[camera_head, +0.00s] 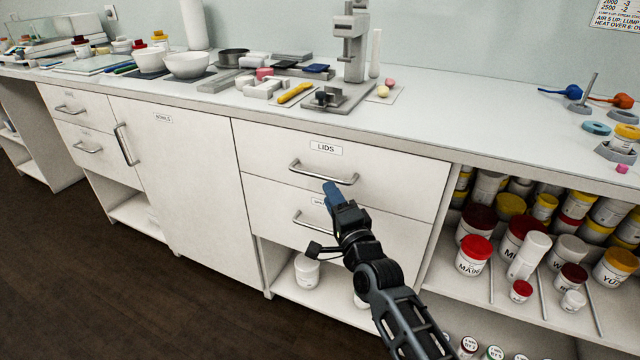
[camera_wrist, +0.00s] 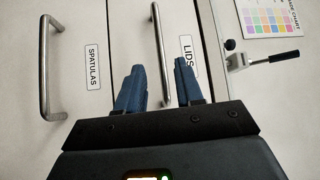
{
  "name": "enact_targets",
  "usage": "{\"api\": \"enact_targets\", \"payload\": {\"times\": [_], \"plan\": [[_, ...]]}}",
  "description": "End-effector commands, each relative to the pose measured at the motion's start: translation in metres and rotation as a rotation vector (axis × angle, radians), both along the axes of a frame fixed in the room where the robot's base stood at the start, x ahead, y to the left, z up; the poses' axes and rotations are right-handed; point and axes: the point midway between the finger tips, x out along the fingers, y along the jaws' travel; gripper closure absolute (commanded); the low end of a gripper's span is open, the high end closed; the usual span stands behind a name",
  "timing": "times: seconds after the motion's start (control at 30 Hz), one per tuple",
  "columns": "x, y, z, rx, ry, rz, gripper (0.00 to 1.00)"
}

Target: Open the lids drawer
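The lids drawer (camera_head: 400,175) is the upper drawer at the counter's middle, labelled LIDS, and its front is flush and shut. Its metal bar handle (camera_head: 322,177) runs across the front below the label. It also shows in the wrist view as a bar handle (camera_wrist: 159,45). My gripper (camera_head: 331,187) is just in front of and below this handle. In the wrist view my gripper (camera_wrist: 160,84) is open, with blue fingers apart. The handle's near end appears in the gap between them. I cannot tell whether a finger touches it.
The spatulas drawer below is shut, with its own bar handle (camera_wrist: 46,65). A worktop clamp (camera_wrist: 236,60) and a colour chart (camera_wrist: 268,16) show in the wrist view. Open shelves with several jars (camera_head: 474,256) stand to the right. The floor (camera_head: 130,300) at left is clear.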

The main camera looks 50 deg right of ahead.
Motion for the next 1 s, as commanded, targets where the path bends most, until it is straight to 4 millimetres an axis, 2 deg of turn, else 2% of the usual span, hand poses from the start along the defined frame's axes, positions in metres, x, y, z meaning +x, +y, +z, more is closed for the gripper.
{"api": "enact_targets", "payload": {"times": [0.53,0.7,0.97,1.0], "plan": [[0.063,-0.03,0.011,0.005,-0.004,0.0,0.64],[0.07,-0.033,0.011,0.005,-0.004,0.0,0.64],[0.071,-0.033,0.011,0.004,-0.003,0.0,0.64],[0.071,-0.033,0.011,0.004,-0.003,0.0,0.67]]}}
